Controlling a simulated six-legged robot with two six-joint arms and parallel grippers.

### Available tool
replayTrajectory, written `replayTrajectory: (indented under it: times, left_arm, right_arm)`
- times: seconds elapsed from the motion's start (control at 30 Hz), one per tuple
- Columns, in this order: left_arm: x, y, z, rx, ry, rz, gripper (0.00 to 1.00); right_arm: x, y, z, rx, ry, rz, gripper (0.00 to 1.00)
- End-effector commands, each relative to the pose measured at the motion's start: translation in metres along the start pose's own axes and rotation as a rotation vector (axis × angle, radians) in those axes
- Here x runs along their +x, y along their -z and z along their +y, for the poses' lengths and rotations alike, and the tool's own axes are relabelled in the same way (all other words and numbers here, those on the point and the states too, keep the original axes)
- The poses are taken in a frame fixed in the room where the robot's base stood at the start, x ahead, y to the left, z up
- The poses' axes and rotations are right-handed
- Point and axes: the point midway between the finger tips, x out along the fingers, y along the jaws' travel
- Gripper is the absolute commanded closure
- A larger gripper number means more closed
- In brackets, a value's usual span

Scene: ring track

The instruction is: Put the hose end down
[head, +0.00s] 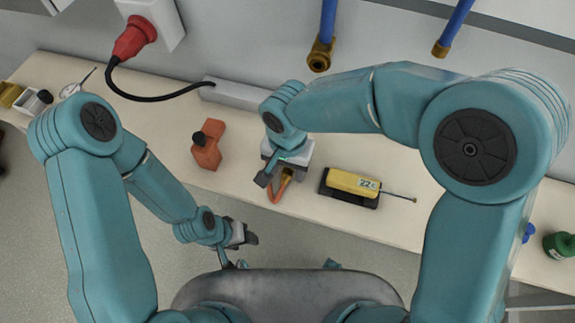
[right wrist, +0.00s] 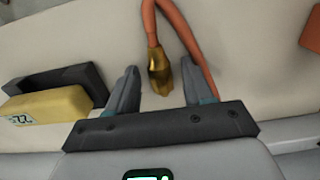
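The hose end is a brass fitting (right wrist: 160,75) on an orange hose (right wrist: 186,35). In the right wrist view it lies on the pale bench between the two fingers of my right gripper (right wrist: 160,92), with a gap on each side. The fingers are apart and do not appear to touch it. In the head view, my right gripper (head: 277,180) is over the bench and hides most of the hose; a short orange piece (head: 283,188) shows beside it. My left gripper (head: 240,245) hangs low in front of the bench, away from the hose; its finger opening is unclear.
A yellow meter (head: 350,183) with a thin probe lies right of the hose. An orange block (head: 207,145) with a black knob stands to its left. Blue pipes with brass ends (head: 320,53) hang at the wall. A red plug (head: 134,38) and black cable are at the back left.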

Motion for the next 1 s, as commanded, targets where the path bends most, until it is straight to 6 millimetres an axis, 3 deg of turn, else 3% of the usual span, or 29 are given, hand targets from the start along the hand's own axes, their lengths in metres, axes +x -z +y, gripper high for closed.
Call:
replayTrajectory:
  times: [0.2,0.27,0.5,0.7,1.0]
  left_arm:
    - [-0.019,0.000,0.007,0.000,0.000,0.000,0.47]
    - [-0.015,0.000,0.005,0.000,0.000,0.001,0.47]
    - [-0.018,0.000,0.007,0.000,0.000,0.000,0.47]
    - [-0.021,0.000,0.007,0.000,0.000,0.000,0.47]
    - [-0.021,0.000,0.008,0.000,0.000,0.000,0.47]
  right_arm:
    - [-0.019,0.000,0.000,0.000,0.000,0.000,0.49]
    - [-0.027,0.001,-0.001,0.001,0.003,0.003,0.49]
    - [-0.087,0.001,-0.001,0.001,0.004,0.004,0.49]
    - [-0.121,0.000,-0.001,0.001,0.002,0.002,0.49]
    - [-0.133,0.000,0.000,0.000,0.000,0.000,0.49]
